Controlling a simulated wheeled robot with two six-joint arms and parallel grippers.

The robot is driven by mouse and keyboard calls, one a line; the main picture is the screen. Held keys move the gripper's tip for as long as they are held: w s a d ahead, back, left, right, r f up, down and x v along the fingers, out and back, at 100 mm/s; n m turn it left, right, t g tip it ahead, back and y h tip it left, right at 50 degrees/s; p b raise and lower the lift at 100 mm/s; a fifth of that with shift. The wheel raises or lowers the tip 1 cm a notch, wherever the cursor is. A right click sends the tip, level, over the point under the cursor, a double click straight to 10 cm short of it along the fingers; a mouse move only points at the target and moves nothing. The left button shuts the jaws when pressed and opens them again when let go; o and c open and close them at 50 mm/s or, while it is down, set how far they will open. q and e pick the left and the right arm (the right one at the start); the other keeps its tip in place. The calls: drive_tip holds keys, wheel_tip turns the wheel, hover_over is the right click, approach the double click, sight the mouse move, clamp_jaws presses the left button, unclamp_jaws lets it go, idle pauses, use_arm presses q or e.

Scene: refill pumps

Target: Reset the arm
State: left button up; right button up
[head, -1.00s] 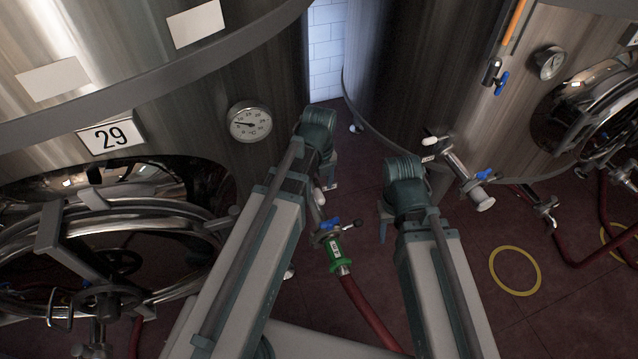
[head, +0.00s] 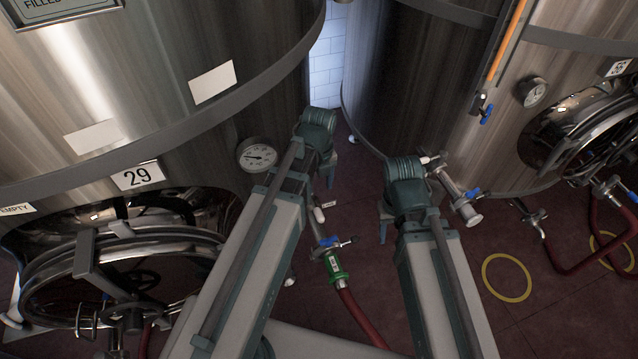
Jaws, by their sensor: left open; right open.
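My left arm reaches forward between the tanks, and its teal wrist hides most of my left gripper (head: 330,172); a small finger part shows below the wrist. My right arm is to its right, pointing forward and down. Its wrist covers most of my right gripper (head: 384,226), with a small part showing at its left edge. Both grippers are open, and I see nothing held in either. A pipe valve with a blue handle (head: 329,242) and a green hose coupling (head: 336,268) lie lower down, between my two arms.
A large steel tank with a "29" plate (head: 137,176), a dial (head: 257,155) and a round hatch (head: 120,270) stands left. Another tank (head: 410,90) stands right, with an outlet valve (head: 460,200). Red hoses (head: 362,318) and a yellow ring (head: 507,278) are on the dark red floor.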

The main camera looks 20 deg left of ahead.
idle(0.3)
use_arm(q)
drive_tip(key=s+d+n, duration=0.4)
drive_tip(key=s+n, duration=0.1)
drive_tip(key=n, duration=0.7)
drive_tip(key=s+d+n+y, duration=0.1)
drive_tip(key=s+d+n, duration=0.4)
drive_tip(key=n, duration=0.8)
drive_tip(key=shift+s, duration=0.15)
drive_tip(key=shift+d, duration=0.1)
drive_tip(key=shift+c, duration=0.3)
